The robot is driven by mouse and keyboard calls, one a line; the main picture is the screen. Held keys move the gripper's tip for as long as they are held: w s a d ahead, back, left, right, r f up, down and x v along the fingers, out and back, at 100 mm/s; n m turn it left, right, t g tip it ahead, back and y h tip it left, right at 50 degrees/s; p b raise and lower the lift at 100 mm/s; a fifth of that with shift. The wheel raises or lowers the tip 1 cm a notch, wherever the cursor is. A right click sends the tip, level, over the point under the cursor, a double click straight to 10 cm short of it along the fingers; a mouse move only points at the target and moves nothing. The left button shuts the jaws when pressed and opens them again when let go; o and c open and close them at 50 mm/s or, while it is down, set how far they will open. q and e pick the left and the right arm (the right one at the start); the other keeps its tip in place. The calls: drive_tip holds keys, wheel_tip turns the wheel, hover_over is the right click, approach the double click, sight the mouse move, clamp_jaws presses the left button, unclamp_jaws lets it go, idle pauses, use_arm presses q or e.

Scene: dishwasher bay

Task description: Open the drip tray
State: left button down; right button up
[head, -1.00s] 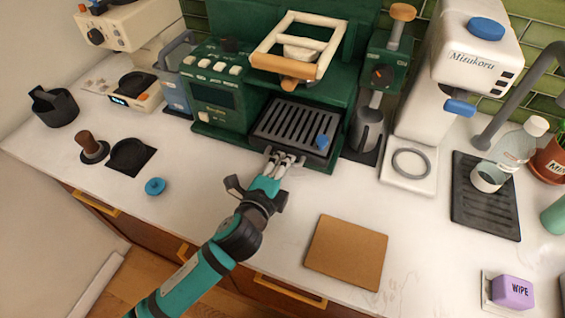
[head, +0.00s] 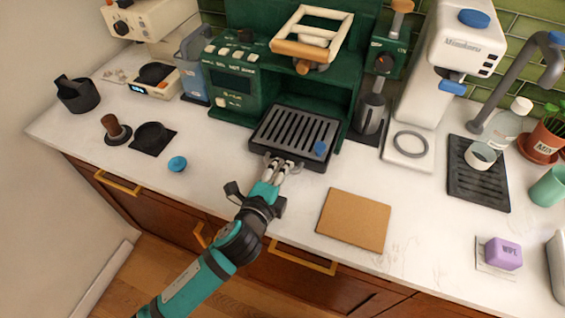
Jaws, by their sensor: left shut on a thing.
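The drip tray (head: 262,133) is a black slotted tray low in the green coffee machine (head: 233,80). Its front part sticks out past the machine's base over the white counter. A small blue piece (head: 320,148) sits at its front right. My left gripper (head: 284,163), on the teal arm, is at the middle of the tray's front edge and is shut on it. The exact contact of the fingertips is partly hidden. My right gripper is not in view.
A brown square mat (head: 354,220) lies right of my left arm. A blue round knob (head: 177,164) and a tamper (head: 115,128) are to the left. A white grinder (head: 455,50) stands right of the machine.

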use_arm(q)
drive_tip(key=shift+f+v, duration=0.25)
drive_tip(key=shift+v, duration=0.85)
drive_tip(key=shift+s+a, duration=0.2)
drive_tip(key=shift+s, duration=0.25)
drive_tip(key=c, duration=1.4)
unclamp_jaws()
drive_tip(key=shift+s, duration=0.15)
drive_tip(key=v, duration=1.1)
drive_tip(key=shift+s+a+r, duration=0.15)
drive_tip(key=shift+s, duration=0.2)
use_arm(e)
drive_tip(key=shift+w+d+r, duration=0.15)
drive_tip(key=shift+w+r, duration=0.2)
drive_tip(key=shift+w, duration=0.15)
